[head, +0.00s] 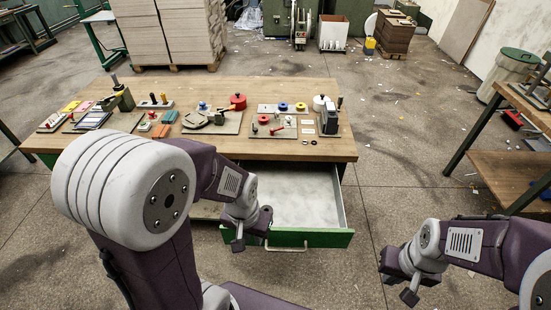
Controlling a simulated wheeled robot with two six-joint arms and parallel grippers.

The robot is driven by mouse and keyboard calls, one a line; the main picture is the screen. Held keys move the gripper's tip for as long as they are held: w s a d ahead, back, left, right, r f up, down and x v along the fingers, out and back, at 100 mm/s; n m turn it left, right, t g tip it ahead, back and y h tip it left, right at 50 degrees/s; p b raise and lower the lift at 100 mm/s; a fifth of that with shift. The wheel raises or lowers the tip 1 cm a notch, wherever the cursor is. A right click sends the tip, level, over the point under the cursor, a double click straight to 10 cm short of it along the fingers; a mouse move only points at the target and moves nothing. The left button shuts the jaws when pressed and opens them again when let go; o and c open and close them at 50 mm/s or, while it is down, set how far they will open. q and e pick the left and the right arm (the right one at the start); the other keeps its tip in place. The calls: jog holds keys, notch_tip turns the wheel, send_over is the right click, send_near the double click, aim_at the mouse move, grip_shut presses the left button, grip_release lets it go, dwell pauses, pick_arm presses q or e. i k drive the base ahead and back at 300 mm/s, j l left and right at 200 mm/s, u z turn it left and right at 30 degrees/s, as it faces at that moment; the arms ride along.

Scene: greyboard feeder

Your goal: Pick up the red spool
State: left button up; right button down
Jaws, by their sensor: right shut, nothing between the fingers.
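Several red round things lie on the wooden workbench (200,152). A larger red round piece (238,101) sits near the back middle; which is the named spool is hard to tell at this size. My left gripper (251,231) is in front of the bench, over the open drawer's front, apart from the red pieces; its jaw opening is unclear. My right gripper (399,286) is shut and empty over the floor at the lower right.
A drawer with a green front (320,238) is pulled out and looks empty inside where visible. My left arm hides the bench's front left. A shelf table (517,160) stands at the right. Stacked grey board (170,35) stands behind the bench. Floor right of the bench is mostly clear.

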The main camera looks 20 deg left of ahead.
aim_at(263, 119)
jog(key=i+j+u, duration=0.3)
jog(key=j, duration=0.25)
jog(key=i+j+u, duration=0.25)
jog(key=j, duration=0.3)
jog(key=i+j+u, duration=0.15)
jog(key=j+u, duration=0.15)
jog(key=j, duration=0.2)
jog(key=i+j+u, duration=0.25)
jog(key=i+j, duration=0.1)
